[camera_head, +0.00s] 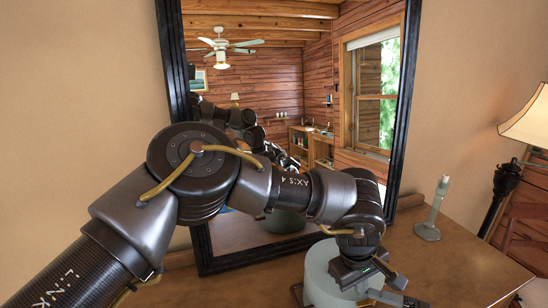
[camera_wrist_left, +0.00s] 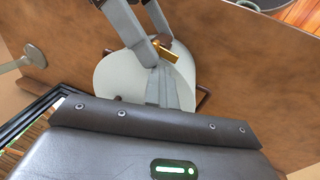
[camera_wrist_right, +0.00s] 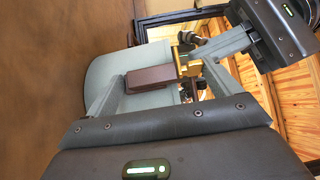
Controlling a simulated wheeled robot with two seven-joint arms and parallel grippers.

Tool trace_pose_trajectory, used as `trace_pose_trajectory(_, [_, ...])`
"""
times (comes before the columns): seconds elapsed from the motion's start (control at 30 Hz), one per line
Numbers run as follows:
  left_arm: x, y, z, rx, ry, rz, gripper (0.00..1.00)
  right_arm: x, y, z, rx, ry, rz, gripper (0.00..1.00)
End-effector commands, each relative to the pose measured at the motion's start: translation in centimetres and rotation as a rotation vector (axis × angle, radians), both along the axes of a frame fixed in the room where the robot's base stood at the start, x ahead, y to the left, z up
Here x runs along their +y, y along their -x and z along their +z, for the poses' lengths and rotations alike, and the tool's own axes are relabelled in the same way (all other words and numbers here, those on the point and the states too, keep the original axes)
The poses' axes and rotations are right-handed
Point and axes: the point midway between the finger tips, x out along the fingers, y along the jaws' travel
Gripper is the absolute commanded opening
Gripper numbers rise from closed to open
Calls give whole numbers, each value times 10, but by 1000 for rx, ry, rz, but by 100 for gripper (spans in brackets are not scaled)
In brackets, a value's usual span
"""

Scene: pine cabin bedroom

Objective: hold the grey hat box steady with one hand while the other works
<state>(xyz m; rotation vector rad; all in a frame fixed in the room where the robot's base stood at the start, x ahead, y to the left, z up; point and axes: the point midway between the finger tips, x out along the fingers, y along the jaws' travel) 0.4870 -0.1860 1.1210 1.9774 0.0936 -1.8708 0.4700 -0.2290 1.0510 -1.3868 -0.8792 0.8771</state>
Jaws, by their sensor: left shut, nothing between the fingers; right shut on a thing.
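The grey hat box (camera_head: 320,274) stands on the wooden tabletop in front of the mirror, partly hidden by my left arm. Its pale round top (camera_wrist_left: 115,75) fills the middle of the left wrist view. My left gripper (camera_wrist_left: 165,70) is shut and empty over the box, its fingertips close to a gold piece (camera_wrist_left: 170,54). My right gripper (camera_wrist_right: 160,80) is shut on a brown block (camera_wrist_right: 150,80) in front of the box (camera_wrist_right: 110,70). The gold piece (camera_wrist_right: 185,65) lies at the block's right end. Whether block and gold piece are fixed to the box cannot be told.
A framed mirror (camera_head: 398,130) leans on the wall behind the box. A pale candlestick (camera_head: 430,222) stands to the right, and a lamp (camera_head: 525,125) at the far right. My two grippers are very close together.

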Motion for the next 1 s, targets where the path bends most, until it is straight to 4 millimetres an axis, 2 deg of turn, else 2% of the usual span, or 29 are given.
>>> trace_pose_trajectory(0.37, [-6, 9, -1, 16, 9, -20, 0, -1, -3, -1, 3, 2, -10, 52])
trace_pose_trajectory(0.77, [2, 8, -1, 16, 8, -21, 0, -2, -4, 0, 1, 3, -13, 52])
trace_pose_trajectory(0.87, [2, 7, 5, 14, 7, -19, 0, -2, -4, 0, 1, 2, -13, 52])
trace_pose_trajectory(1.0, [3, 5, 23, 11, 7, -17, 0, -2, -3, 0, 1, 2, -12, 52])
